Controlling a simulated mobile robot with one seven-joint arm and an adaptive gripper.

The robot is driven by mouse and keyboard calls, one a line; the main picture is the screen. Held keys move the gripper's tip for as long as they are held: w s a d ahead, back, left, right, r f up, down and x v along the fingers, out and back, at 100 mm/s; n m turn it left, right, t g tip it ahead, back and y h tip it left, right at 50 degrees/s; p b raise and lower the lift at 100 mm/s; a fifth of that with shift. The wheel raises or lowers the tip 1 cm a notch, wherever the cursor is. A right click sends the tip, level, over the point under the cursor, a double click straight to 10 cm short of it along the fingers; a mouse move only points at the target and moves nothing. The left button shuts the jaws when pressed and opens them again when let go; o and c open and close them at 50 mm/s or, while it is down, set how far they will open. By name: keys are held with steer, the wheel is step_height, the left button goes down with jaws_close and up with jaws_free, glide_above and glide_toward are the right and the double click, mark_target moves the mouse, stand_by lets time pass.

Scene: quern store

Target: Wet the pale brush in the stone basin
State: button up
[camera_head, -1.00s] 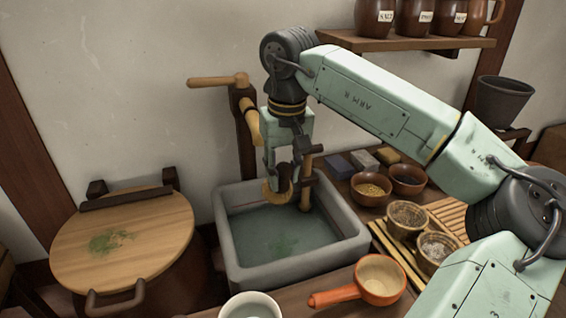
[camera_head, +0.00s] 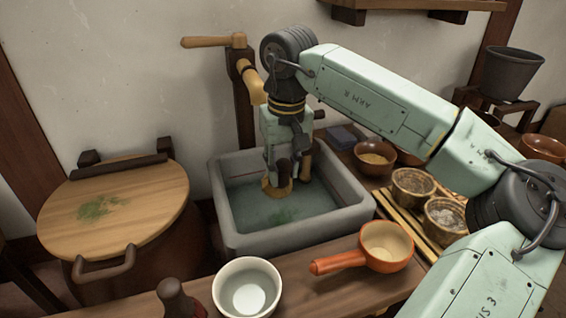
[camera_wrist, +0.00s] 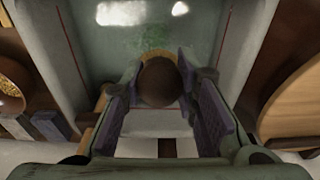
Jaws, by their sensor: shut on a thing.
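The stone basin (camera_head: 228,222), grey and square, holds greenish water (camera_head: 262,211) with a green patch in it. My gripper (camera_head: 277,168) points down inside the basin, near its back wall. It is shut on the pale brush (camera_head: 272,190), whose tan bristles point down. In the wrist view, the brush's round dark handle (camera_wrist: 160,84) is between the two fingers, with a tan bristle edge (camera_wrist: 158,54) beyond it. The bristles are at or very near the water surface; I cannot tell how deep they are. My fingers partly hide the brush.
A wooden pump lever (camera_head: 210,41) and spout stand behind the basin. A lidded barrel (camera_head: 150,205) is at left. At the front are a white bowl (camera_head: 220,290) and an orange pan (camera_head: 388,262). Several small bowls (camera_head: 412,200) crowd the right side.

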mark_target(283, 180)
steer(key=shift+f+b, duration=1.55)
steer(key=shift+f, duration=1.3)
steer(key=shift+r, duration=0.1)
steer(key=shift+r+p, duration=4.8)
steer(key=shift+r, duration=1.3)
steer(key=shift+r+p, duration=1.65)
steer(key=shift+r, duration=0.35)
